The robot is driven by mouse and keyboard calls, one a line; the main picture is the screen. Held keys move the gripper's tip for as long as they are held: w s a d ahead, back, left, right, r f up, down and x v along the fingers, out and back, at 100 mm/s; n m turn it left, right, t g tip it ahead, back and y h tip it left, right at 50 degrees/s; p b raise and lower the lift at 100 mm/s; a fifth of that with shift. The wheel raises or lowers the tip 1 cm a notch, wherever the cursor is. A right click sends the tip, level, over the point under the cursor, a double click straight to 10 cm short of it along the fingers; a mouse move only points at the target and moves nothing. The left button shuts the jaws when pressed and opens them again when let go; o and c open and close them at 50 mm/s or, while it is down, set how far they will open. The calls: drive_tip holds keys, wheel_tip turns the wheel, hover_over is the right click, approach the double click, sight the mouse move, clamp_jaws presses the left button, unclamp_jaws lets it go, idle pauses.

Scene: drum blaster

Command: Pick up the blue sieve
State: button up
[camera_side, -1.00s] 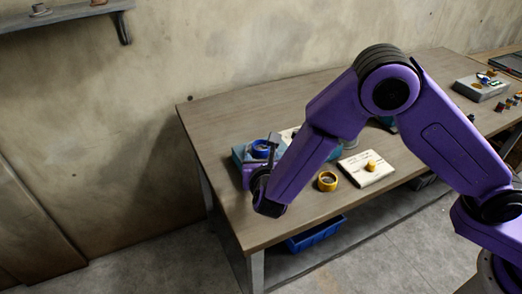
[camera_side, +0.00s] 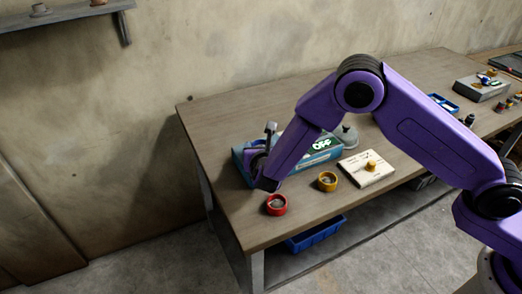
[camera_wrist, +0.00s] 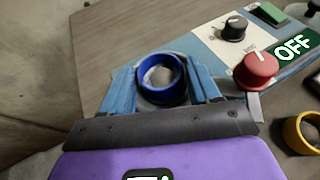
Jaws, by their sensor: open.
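The blue sieve (camera_wrist: 160,101) is a dark blue ring in the wrist view, sitting on the light-blue end of the machine. My gripper (camera_wrist: 160,72) is open, with one finger on each side of the sieve. Small gaps seem to separate the fingers from the ring, but I cannot tell whether either touches it. In the side view my wrist is over the left end of the blue machine (camera_side: 318,154), and the sieve is hidden behind it.
On the machine are a red knob (camera_wrist: 257,70), a black knob (camera_wrist: 234,28) and an OFF display (camera_wrist: 293,47). A red ring (camera_side: 277,205), a yellow ring (camera_side: 328,182) and a white plate (camera_side: 380,176) lie in front. The table's left end is clear.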

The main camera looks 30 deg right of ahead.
drive_tip(key=shift+c, duration=0.2)
drive_tip(key=c, duration=0.7)
drive_tip(key=shift+r, duration=0.2)
